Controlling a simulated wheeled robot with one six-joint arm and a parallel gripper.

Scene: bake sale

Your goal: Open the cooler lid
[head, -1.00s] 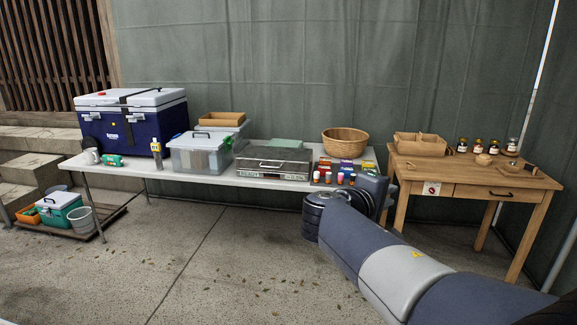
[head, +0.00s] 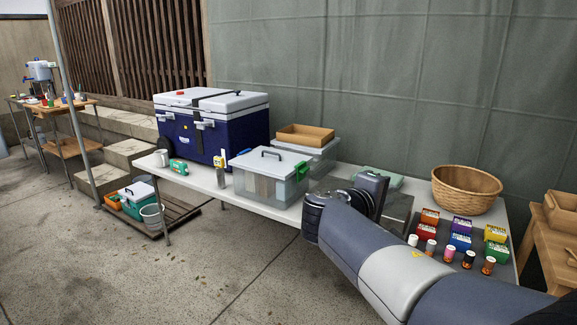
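The large blue cooler (head: 233,138) stands at the left part of the long white table. Its white lid (head: 208,101) is down, with a dark strap over it and white latches on the front. A smaller teal cooler (head: 135,204) with a white lid sits low on a wooden pallet at the left, also closed. My gripper (head: 372,190) is at the end of my arm over the table's middle, to the right of the blue cooler and well apart from it. Its fingers are hidden behind the wrist, so I cannot tell their opening.
A clear lidded bin (head: 268,177) stands right of the blue cooler. A mug (head: 161,158), green item (head: 178,166) and bottle (head: 220,172) stand by its front. A wicker basket (head: 466,190) and small boxes are at the right. The floor in front is clear.

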